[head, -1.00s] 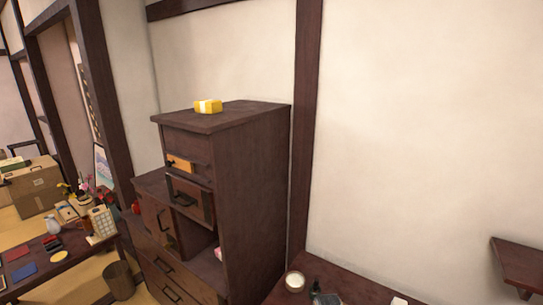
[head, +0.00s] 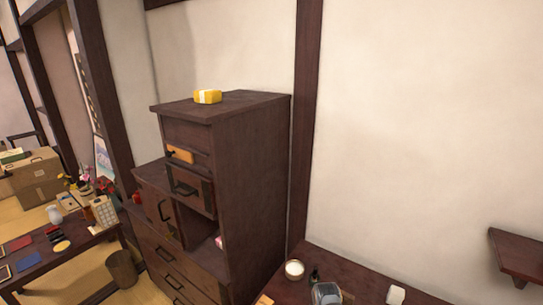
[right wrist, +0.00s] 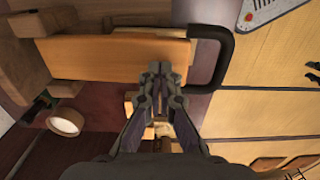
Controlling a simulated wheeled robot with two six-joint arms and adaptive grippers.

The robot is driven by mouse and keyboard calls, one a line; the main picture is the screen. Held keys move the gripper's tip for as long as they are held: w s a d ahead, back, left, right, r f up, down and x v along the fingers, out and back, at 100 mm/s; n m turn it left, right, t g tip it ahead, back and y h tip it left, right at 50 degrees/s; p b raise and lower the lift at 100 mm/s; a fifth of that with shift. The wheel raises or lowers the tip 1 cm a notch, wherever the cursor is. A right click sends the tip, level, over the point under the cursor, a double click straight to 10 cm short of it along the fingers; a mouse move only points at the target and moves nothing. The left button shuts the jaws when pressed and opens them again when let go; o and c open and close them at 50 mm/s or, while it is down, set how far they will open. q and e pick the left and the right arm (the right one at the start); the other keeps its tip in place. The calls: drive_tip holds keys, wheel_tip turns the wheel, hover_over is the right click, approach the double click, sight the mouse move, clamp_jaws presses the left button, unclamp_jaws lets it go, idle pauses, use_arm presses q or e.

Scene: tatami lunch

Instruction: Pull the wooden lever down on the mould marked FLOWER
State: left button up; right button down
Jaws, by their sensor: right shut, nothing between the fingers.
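No FLOWER mark is readable, and I cannot identify the mould or its lever for certain. My right gripper (right wrist: 160,78) shows in the right wrist view, with its fingertips together and nothing between them. Its tips overlap the lower edge of a broad light-wood piece (right wrist: 105,58); I cannot tell whether they touch. A small wooden part (right wrist: 160,128) shows between the finger bases, partly hidden by the gripper. Neither gripper shows in the head view.
A black curved handle (right wrist: 226,60) is right of the gripper. A white round jar (right wrist: 66,122) stands lower left. In the head view, a dark chest (head: 250,170) carries a yellow box (head: 207,96); the dark counter (head: 350,277) holds small items, including a grey container (head: 325,293).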

drive_tip(key=shift+f, duration=0.55)
idle(0.9)
drive_tip(key=shift+s+f+p, duration=0.15)
drive_tip(key=shift+f+p, duration=0.2)
drive_tip(key=shift+f, duration=0.3)
idle(0.7)
drive_tip(key=shift+s+f, duration=0.15)
idle(0.9)
drive_tip(key=r+p, duration=0.5)
drive_tip(key=shift+w, duration=0.25)
drive_tip(key=shift+r, duration=1.1)
